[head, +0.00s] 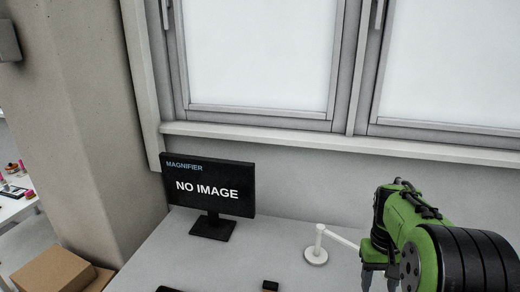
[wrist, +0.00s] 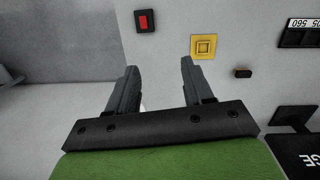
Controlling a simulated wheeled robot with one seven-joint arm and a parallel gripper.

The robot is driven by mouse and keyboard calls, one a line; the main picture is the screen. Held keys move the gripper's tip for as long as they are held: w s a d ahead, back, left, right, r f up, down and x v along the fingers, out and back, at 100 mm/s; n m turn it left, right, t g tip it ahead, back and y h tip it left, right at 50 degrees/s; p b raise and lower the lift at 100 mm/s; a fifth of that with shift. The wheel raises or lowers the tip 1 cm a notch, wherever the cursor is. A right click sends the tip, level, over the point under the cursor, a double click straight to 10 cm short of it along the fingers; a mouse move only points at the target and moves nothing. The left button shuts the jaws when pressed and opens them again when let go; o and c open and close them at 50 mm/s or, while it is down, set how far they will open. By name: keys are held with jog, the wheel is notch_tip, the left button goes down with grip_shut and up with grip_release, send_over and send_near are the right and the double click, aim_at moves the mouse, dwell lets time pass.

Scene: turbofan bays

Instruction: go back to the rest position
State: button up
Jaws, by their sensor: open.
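My gripper (wrist: 155,85) shows in the wrist view with its two dark fingers apart and nothing between them. In the head view my green and black arm reaches in at the right, and my gripper (head: 379,279) points down over the right part of the table, its fingertips near the bottom edge. The grey-white table (head: 260,246) lies below it. In the wrist view a yellow square piece (wrist: 203,46) lies beyond the right finger, and a black block with a red top (wrist: 145,20) lies beyond the gap. Both are apart from the fingers.
A monitor (head: 208,188) reading "NO IMAGE" stands at the table's back left. A white stand with an arm (head: 316,253) is left of my gripper. A small dark block (head: 270,286) lies near the front. Cardboard boxes (head: 55,271) are at lower left. Windows and a wall close the back.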

jog(key=s+a+r+n+t, duration=0.1)
jog(key=s+a+r+t, duration=0.3)
jog(key=s+a+r, duration=0.45)
jog(key=s+a+t, duration=0.1)
jog(key=s+a, duration=0.1)
jog(key=s, duration=0.3)
jog(key=s+a+f+n+t, duration=0.1)
jog(key=s+a, duration=0.1)
jog(key=s, duration=0.3)
jog(key=shift+s+a+f+t+y+b, duration=0.3)
jog(key=shift+a+t, duration=0.1)
